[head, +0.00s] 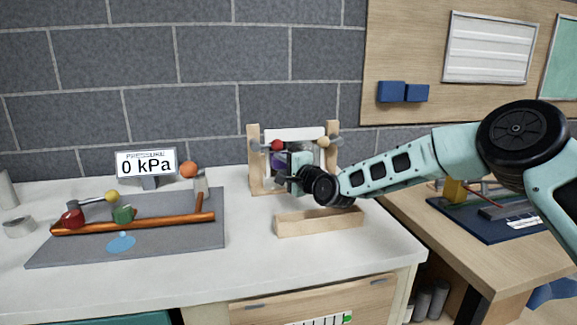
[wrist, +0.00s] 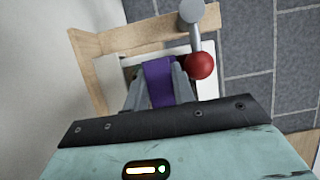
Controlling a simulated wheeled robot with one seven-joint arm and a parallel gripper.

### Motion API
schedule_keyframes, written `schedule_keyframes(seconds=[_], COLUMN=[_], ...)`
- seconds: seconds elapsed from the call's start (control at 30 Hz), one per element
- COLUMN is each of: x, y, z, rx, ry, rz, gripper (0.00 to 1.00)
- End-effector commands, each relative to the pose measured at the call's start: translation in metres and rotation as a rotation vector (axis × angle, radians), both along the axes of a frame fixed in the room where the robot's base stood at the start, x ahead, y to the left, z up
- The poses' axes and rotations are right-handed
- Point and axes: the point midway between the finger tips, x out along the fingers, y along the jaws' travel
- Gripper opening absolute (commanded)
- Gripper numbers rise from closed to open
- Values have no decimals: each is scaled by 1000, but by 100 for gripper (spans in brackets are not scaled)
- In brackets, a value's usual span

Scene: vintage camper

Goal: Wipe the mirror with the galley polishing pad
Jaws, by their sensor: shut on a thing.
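My gripper (head: 284,166) is shut on the purple polishing pad (wrist: 158,84), which shows between its two grey fingers in the wrist view. In the head view only a small purple part shows beside the gripper. The pale panel that looks like the mirror (head: 296,134) stands upright in a wooden frame (head: 254,165) at the back of the white counter. My gripper and wrist are in front of it and hide its lower part. The pad is in front of the panel; I cannot tell whether they touch.
A lever with a red ball (head: 277,145) is close beside the gripper; another has a tan ball (head: 323,142). A wooden tray (head: 320,222) stands in front of the frame. A copper pipe (head: 140,224) lies on a grey mat (head: 190,249) at left.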

Motion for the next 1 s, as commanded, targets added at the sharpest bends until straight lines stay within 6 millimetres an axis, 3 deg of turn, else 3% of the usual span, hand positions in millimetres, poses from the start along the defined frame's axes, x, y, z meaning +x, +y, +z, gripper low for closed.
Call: schedule_keyframes(seconds=[0.27, 0.6, 1.0], x=[5, 11, 15], y=[-3, -30, -48], z=[4, 3, 3], rx=[1, 0, 0], ry=[-3, -2, -1], rz=[-3, -5, -3], gripper=[7, 7, 7])
